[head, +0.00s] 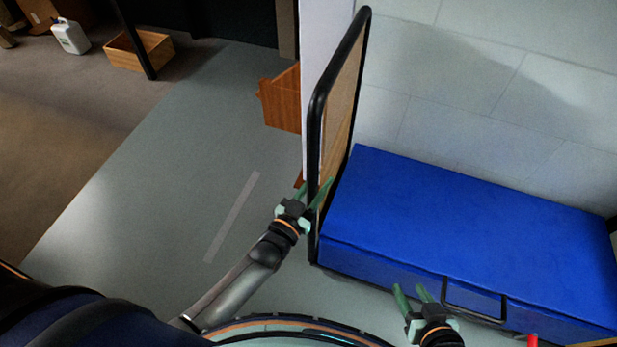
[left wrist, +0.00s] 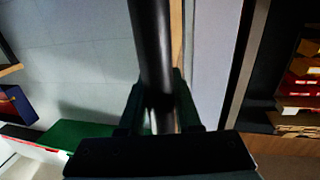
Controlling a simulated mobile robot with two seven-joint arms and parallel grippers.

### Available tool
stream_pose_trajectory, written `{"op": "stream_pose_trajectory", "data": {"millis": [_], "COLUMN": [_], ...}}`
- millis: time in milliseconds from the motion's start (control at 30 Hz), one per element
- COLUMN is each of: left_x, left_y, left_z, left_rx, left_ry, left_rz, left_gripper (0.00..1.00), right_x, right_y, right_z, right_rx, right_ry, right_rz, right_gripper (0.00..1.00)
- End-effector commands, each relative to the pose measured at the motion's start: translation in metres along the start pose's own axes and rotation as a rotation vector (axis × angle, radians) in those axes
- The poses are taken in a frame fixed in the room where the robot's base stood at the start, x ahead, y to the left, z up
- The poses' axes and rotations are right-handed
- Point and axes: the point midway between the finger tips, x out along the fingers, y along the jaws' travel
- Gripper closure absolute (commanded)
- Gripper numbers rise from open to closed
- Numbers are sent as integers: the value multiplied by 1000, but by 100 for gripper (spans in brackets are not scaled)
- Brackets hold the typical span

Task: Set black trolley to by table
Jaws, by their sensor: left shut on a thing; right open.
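The black trolley shows as an upright black tube frame (head: 313,130) with a tan panel inside it, at the middle of the head view. My left gripper (head: 314,190) is shut on the near upright of this frame. In the left wrist view the black tube (left wrist: 150,45) runs between the fingers. A large blue box (head: 450,215) with a dark handle lies right of the frame; I cannot tell whether it rests on the trolley. My right gripper (head: 413,294) is open and empty near the box's front side, left of its handle. I cannot make out the table for certain.
A brown wooden piece (head: 283,98) stands just behind the frame. A wooden crate (head: 138,52) and a white jug (head: 70,36) are at the far left. A pale strip (head: 232,217) marks the grey floor, which is clear left of the frame. A red thing (head: 532,340) shows bottom right.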

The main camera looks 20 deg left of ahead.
Motion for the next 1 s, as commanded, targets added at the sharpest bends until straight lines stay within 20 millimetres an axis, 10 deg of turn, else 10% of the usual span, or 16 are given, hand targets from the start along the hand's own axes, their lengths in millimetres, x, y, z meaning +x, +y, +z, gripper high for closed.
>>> {"op": "stream_pose_trajectory", "data": {"millis": [433,467,700,1000], "left_x": [1,1,1,1], "left_y": [9,9,7,5], "left_z": [0,0,0,0], "left_rx": [-1,-1,-1,0], "left_ry": [-1,-1,-1,0], "left_rz": [7,7,5,2], "left_gripper": [100,66,39,38], "right_x": [0,0,0,1], "right_y": [0,0,0,0], "right_z": [0,0,0,-1], "right_rx": [0,0,-1,-1], "right_ry": [1,1,1,2], "right_rz": [-1,-1,-1,-1], "right_gripper": [50,50,50,50]}}
